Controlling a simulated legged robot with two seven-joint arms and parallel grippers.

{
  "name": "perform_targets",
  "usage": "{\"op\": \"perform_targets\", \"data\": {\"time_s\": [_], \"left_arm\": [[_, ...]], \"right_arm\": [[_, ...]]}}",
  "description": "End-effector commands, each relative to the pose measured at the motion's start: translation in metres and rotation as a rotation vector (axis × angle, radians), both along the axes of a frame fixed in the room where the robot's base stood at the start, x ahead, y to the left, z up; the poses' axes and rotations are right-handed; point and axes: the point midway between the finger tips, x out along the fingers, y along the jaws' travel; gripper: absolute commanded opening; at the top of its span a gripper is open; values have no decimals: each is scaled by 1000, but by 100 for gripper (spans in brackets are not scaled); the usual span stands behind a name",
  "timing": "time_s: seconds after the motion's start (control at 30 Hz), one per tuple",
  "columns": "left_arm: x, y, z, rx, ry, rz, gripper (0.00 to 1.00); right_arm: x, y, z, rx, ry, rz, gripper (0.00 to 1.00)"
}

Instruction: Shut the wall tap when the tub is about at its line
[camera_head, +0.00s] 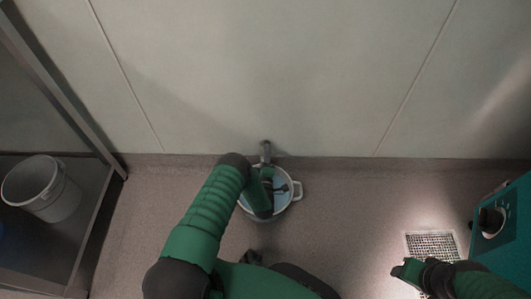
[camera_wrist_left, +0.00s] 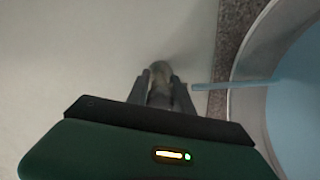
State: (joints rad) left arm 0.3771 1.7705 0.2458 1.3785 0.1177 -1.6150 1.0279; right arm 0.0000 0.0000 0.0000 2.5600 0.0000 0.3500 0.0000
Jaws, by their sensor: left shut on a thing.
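The wall tap (camera_head: 266,147) juts from the wall, above the tub. The white tub (camera_head: 298,190) stands on the floor below it and holds pale blue water; no fill line can be made out. In the left wrist view the tub's rim (camera_wrist_left: 245,57) and water (camera_wrist_left: 297,105) show at the right. A thin blue stream (camera_wrist_left: 230,86) runs from the tap side into the tub. My left gripper (camera_wrist_left: 158,80) is shut on the tap's handle (camera_wrist_left: 160,72), which is blurred and partly hidden between the fingers. My right gripper (camera_head: 408,272) hangs at the lower right, away from the tap; its jaws are unclear.
A floor drain grate (camera_head: 432,243) lies at the lower right, near a teal machine with a dial (camera_head: 492,222). The floor between the shelf and my left arm is clear.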

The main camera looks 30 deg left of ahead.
Motion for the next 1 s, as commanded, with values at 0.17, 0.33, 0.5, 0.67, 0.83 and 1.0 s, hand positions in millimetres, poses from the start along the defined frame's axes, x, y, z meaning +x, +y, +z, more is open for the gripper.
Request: {"op": "perform_targets", "data": {"time_s": [0.17,0.33,0.5,0.67,0.83,1.0], "left_arm": [[-3,3,-3,-26,-9,9,0],[-3,3,-3,-31,-11,9,0],[-4,4,-4,-30,-11,9,0],[-3,3,-3,-30,-10,8,42],[-2,2,-2,-29,-14,5,49],[-1,1,-1,-29,-16,4,49]], "right_arm": [[0,0,1,0,0,0,49],[0,0,1,0,0,0,49],[0,0,1,0,0,0,49],[0,0,1,0,0,0,49],[0,0,1,0,0,0,49],[0,0,1,0,0,0,49]]}}
